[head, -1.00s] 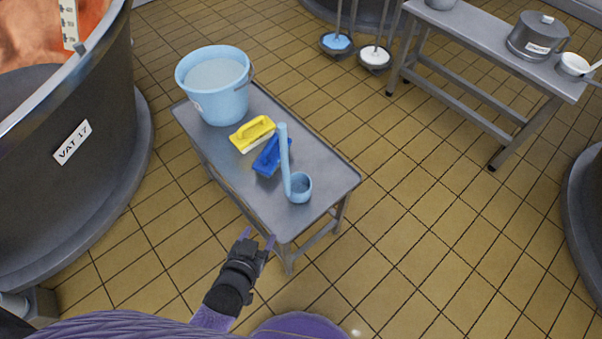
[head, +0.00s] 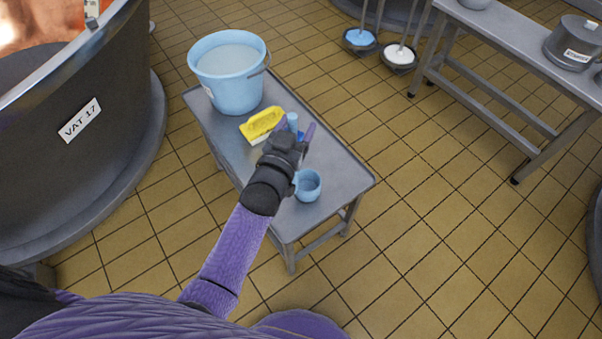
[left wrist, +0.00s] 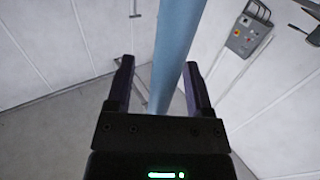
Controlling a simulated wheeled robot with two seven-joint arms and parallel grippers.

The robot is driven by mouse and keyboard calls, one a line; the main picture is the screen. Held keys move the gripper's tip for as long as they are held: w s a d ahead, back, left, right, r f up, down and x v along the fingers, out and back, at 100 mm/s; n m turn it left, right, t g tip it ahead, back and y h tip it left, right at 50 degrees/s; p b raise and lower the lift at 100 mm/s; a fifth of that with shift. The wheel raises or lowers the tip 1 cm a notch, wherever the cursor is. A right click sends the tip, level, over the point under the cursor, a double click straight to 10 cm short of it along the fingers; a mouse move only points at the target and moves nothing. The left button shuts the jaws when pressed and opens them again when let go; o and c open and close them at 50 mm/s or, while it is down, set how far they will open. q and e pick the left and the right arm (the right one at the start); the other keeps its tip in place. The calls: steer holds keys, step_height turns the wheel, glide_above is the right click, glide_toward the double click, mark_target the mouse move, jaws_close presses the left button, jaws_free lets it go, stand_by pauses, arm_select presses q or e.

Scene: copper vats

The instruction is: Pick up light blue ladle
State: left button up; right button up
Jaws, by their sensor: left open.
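The light blue ladle (head: 308,186) stands on the small grey metal table (head: 338,172), its bowl near the table's front right corner. Its handle rises behind my left gripper (head: 297,130), and only the handle's top shows past the gripper. In the left wrist view the light blue handle (left wrist: 175,50) runs between the two open fingers (left wrist: 158,80). I cannot tell whether either finger touches it. My left gripper is open. My right gripper is not in view.
A light blue bucket (head: 231,78) of liquid stands at the table's far end. A yellow brush (head: 261,124) lies in front of it, and a blue brush is mostly hidden. Vat 17 (head: 95,150) stands close on the left. Tiled floor is free to the right.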

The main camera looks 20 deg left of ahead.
arm_select(q)
jaws_close()
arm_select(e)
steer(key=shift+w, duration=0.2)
